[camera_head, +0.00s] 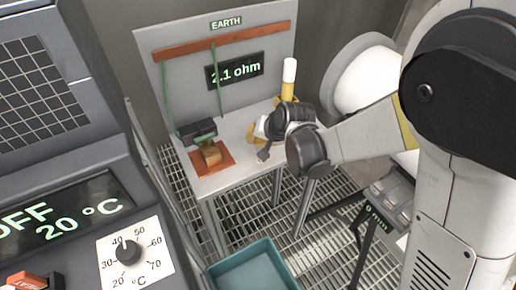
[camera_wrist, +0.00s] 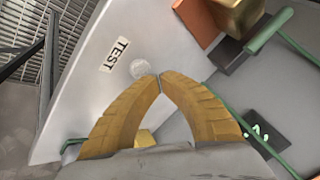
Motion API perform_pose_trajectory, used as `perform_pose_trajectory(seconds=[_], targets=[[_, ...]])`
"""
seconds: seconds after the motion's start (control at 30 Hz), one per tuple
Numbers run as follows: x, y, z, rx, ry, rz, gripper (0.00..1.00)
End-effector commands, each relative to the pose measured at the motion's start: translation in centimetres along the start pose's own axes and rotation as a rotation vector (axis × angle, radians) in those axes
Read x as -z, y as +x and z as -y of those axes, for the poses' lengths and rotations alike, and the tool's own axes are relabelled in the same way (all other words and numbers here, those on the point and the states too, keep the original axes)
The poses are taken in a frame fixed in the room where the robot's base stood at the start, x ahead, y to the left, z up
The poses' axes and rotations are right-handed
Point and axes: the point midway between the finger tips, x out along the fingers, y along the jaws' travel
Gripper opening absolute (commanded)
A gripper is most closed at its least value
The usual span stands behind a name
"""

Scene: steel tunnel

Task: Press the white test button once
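The white test button (camera_wrist: 140,68) is a small round disc on the light grey bench top, beside the TEST label (camera_wrist: 115,54) in the wrist view. My gripper (camera_wrist: 159,78) has its two tan fingers curved together with the tips meeting, and nothing shows between them. The tips appear right beside the button in the picture; I cannot tell whether they touch it. In the head view my gripper (camera_head: 254,134) is low over the front right of the bench (camera_head: 232,178), and I cannot make out the button there.
The EARTH panel behind the bench has a copper bar (camera_head: 222,39), green wires and a display reading 2.1 ohm (camera_head: 236,71). A brass block (camera_head: 210,153) sits on a copper plate at left. A yellow post with a white top (camera_head: 289,72) stands behind my gripper. A teal bin (camera_head: 252,270) is below.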

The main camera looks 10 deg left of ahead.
Motion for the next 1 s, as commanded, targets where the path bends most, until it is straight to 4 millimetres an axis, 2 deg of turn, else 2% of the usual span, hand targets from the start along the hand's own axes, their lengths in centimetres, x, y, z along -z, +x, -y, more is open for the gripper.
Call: perform_pose_trajectory(seconds=[1.0], targets=[[-0.50, 0.93, -0.50, 0.000, 0.000, 0.000, 0.00]])
